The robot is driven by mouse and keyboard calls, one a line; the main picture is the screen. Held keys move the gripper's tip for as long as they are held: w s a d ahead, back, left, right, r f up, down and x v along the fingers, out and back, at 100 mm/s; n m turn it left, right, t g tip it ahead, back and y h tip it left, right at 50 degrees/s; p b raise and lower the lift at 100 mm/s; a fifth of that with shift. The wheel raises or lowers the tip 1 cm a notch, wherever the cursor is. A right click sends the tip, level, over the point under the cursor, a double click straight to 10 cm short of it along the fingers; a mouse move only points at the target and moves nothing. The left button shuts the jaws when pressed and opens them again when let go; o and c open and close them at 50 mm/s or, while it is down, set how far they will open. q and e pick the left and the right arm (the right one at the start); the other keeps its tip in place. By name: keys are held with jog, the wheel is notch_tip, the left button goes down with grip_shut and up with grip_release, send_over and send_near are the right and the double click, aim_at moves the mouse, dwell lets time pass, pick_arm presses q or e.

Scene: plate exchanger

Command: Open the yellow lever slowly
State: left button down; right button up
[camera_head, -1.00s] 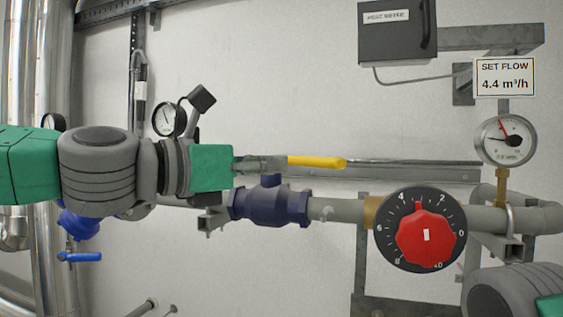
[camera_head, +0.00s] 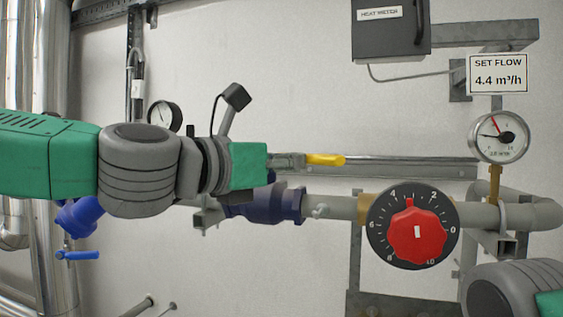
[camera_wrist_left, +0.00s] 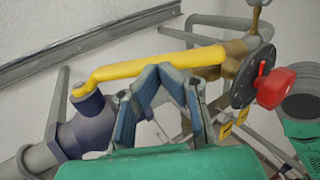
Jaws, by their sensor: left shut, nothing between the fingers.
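The yellow lever (camera_head: 327,160) lies roughly level above the dark blue valve (camera_head: 275,204) in the head view; my left gripper hides its near part. In the left wrist view the lever (camera_wrist_left: 120,71) runs from its pivot on the valve (camera_wrist_left: 84,130) towards the upper right. My left gripper (camera_head: 302,160) reaches in from the left beside the lever. In the left wrist view its fingers (camera_wrist_left: 164,70) are closed at the tips, with nothing between them, right at the lever's middle. Whether they touch it I cannot tell. My right gripper is out of view.
A red dial (camera_head: 418,232) on a black scale sits on the pipe to the right, below a round gauge (camera_head: 498,137) and a "SET FLOW 4.4 m³/h" sign (camera_head: 498,74). A small blue handle (camera_head: 78,255) is at lower left. A rail (camera_head: 420,167) runs behind the lever.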

aim_at(310, 161)
pick_arm(q)
jog(key=d+n+t+y, duration=0.1)
jog(key=w+d+n+t+y, duration=0.1)
jog(key=y, duration=0.1)
jog(key=w+d+n+t+y+b, duration=0.1)
jog(key=y, duration=0.1)
jog(key=shift+d+n+t, duration=0.35)
jog(key=shift+n+t, duration=0.05)
jog(key=shift+w+d+n+t+y+b, duration=0.3)
jog(key=shift+w+d+n+t+y, duration=0.25)
jog(key=shift+w+n+y, duration=0.35)
jog(key=shift+w+d+r+n+t+y, duration=0.15)
jog(key=shift+n+t+y, duration=0.2)
jog(key=shift+y, duration=0.45)
